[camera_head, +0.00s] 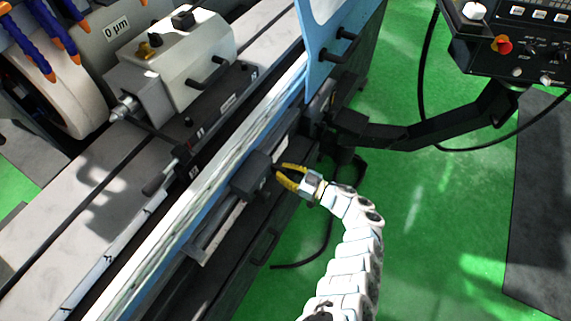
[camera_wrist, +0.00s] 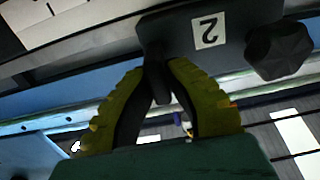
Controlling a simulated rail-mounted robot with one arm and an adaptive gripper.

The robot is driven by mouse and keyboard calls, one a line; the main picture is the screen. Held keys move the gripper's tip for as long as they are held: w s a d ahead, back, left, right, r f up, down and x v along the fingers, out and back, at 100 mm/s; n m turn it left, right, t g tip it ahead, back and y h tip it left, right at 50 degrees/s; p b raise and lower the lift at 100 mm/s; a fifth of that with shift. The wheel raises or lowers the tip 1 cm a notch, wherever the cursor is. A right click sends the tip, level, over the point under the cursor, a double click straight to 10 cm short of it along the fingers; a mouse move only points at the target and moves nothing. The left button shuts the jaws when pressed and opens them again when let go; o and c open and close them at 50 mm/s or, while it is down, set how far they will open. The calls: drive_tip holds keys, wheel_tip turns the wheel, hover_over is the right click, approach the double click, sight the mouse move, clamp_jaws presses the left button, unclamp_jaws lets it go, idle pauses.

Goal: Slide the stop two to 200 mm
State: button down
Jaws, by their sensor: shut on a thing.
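Stop two is a dark block (camera_head: 251,177) on the rail along the front of the grinder. In the wrist view the block (camera_wrist: 185,38) carries a white label with a "2", seen tilted, and a black knob (camera_wrist: 279,50) stands to the right of it. My gripper (camera_head: 277,167) has yellow fingers and reaches the block from the right. In the wrist view my gripper (camera_wrist: 160,70) is shut on a dark pin of stop two, with the fingertips meeting at the block's lower edge. A pale scale strip (camera_wrist: 40,18) shows at the top left; its numbers cannot be read.
A blue guard panel (camera_head: 330,40) stands at the rail's upper end. A grey tailstock (camera_head: 180,65) sits on the machine table. A control panel on a black arm (camera_head: 440,128) is at the right.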

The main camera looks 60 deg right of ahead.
drive_tip(key=shift+w+a, duration=0.1)
drive_tip(key=shift+a, duration=0.05)
drive_tip(key=c, duration=1)
unclamp_jaws()
drive_tip(key=shift+w+a, duration=0.1)
drive_tip(key=shift+c, duration=0.2)
drive_tip(key=shift+s+d, duration=0.2)
drive_tip(key=shift+s, duration=0.5)
drive_tip(key=s, duration=1)
drive_tip(key=shift+s+d, duration=0.25)
drive_tip(key=shift+s, duration=0.15)
